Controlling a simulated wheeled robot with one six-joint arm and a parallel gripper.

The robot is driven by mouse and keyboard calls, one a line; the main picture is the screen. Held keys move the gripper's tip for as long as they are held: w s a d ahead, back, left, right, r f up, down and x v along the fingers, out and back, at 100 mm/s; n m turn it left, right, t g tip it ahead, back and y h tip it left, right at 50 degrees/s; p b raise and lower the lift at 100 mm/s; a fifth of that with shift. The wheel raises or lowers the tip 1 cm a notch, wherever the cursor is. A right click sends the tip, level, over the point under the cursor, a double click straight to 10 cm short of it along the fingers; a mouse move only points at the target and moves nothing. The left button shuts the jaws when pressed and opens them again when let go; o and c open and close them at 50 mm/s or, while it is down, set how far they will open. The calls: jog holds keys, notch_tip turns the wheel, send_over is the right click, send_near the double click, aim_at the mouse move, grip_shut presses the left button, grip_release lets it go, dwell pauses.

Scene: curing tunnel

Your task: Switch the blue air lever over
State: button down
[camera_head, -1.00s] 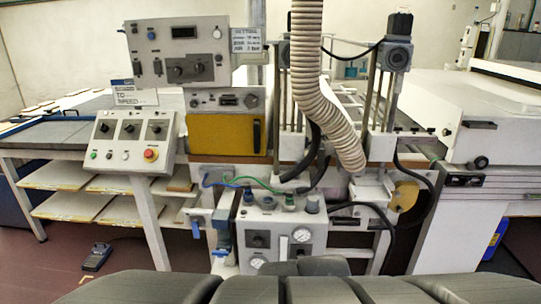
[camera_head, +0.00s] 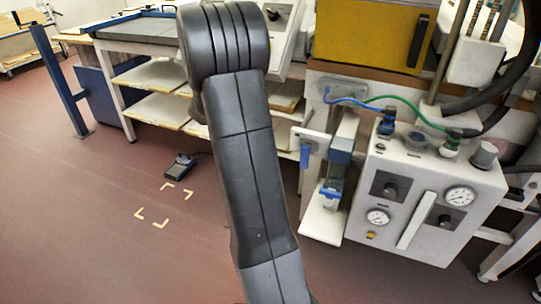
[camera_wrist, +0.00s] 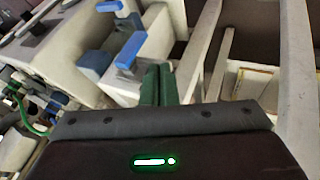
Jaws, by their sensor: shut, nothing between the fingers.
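The blue air lever (camera_head: 304,157) hangs downward from a small white plate (camera_head: 312,141), left of the white air control box. In the wrist view a blue lever-shaped piece (camera_wrist: 132,49), which looks like the same lever, stands over a white mount. My gripper (camera_wrist: 157,70) shows in the wrist view as two green fingers shut together with nothing between them. Their tips are just below and right of the blue piece in the picture; a small gap seems to show, but I cannot be sure of contact. In the head view my arm hides the gripper.
The control box (camera_head: 430,195) carries gauges, knobs and hoses. A blue-grey block (camera_head: 341,158) with a blue part (camera_head: 331,193) below it sits between lever and box. A yellow panel (camera_head: 370,35) is above. A foot pedal (camera_head: 180,166) stands on open floor at left.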

aim_at(305, 157)
jog(key=d+r+b+x, duration=0.1)
jog(key=b+x, duration=0.1)
jog(key=x, duration=0.9)
jog(key=shift+s+d+f+b, duration=0.2)
jog(key=shift+d+b, duration=0.1)
jog(key=shift+d, duration=0.3)
jog(key=shift+d+f+b, duration=0.1)
jog(key=shift+f+b, duration=0.05)
jog(key=shift+b, duration=0.2)
jog(key=shift+h, duration=0.4)
